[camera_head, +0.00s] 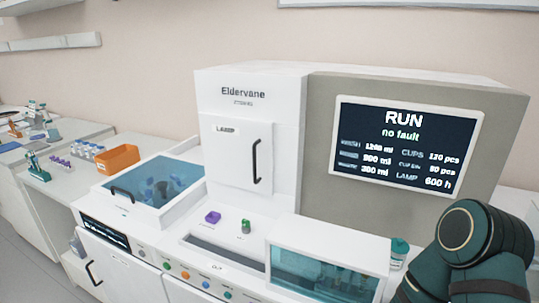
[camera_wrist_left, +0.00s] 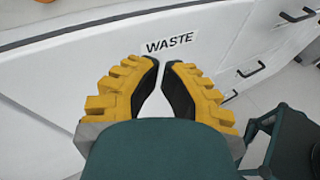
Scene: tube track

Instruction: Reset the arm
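My left gripper (camera_wrist_left: 162,64) shows in the left wrist view, with yellow ribbed fingers and black inner pads. A gap shows between the pads, narrow at the tips, with nothing held in it. It is in front of a white cabinet front marked WASTE (camera_wrist_left: 169,43), and I cannot tell how far off. In the head view neither gripper is in view. A dark teal arm link of mine (camera_head: 472,250) shows at the lower right.
The white analyser (camera_head: 250,85) has a screen (camera_head: 405,147) reading RUN, no fault. On its deck are a purple piece (camera_head: 212,217), a green-capped tube (camera_head: 246,226) and a clear cover (camera_head: 328,262). An orange bin (camera_head: 118,158) stands on the left bench.

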